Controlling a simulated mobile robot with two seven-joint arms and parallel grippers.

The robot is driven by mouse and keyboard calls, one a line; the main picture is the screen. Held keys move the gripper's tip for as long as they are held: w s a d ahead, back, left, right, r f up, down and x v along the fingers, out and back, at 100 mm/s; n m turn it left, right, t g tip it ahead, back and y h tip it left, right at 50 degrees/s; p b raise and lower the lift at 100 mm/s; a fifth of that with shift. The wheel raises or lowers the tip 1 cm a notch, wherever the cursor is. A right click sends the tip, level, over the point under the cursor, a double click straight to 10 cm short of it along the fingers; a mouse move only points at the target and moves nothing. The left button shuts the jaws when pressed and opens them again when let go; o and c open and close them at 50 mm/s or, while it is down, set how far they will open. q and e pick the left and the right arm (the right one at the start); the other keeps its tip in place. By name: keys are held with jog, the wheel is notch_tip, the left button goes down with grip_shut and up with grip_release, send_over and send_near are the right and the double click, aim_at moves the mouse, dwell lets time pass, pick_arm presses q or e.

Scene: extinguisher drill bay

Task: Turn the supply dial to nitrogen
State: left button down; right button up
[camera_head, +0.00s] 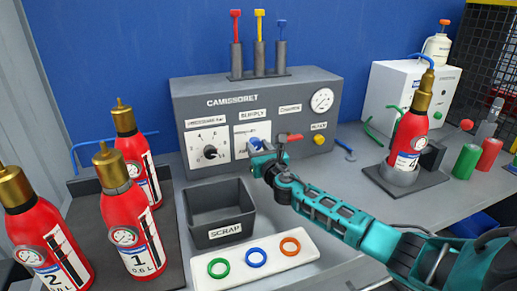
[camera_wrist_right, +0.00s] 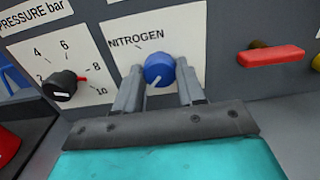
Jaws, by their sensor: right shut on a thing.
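The supply dial is a blue round knob (camera_wrist_right: 159,67) on a white plate on the grey panel (camera_head: 185,107). It also shows in the head view (camera_head: 255,142), partly behind my gripper. The word NITROGEN is printed at the plate's upper left in the wrist view. The knob's white mark points down and left, away from that word. Another label low on the plate is mostly hidden in the head view. My right gripper (camera_head: 262,155) is shut on the knob, one finger on each side. My left gripper is not in view.
A red lever (camera_wrist_right: 272,56) sits right of the dial, and a black pressure knob (camera_wrist_right: 62,86) left of it. Below are a scrap bin (camera_head: 218,235) and a white tray (camera_head: 290,262) with rings. Red extinguishers (camera_head: 140,245) stand at left; another (camera_head: 408,140) stands at right.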

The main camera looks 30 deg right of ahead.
jog(key=shift+m, duration=0.4)
jog(key=m+b, duration=0.1)
jog(key=m, duration=0.2)
jog(key=shift+m, duration=0.3)
jog(key=m, duration=0.4)
jog(key=shift+m+b, duration=0.3)
jog(key=shift+b, duration=0.05)
jog(key=m, duration=0.4)
jog(key=shift+m, duration=2.5)
jog(key=o, duration=1)
jog(key=shift+o, duration=0.2)
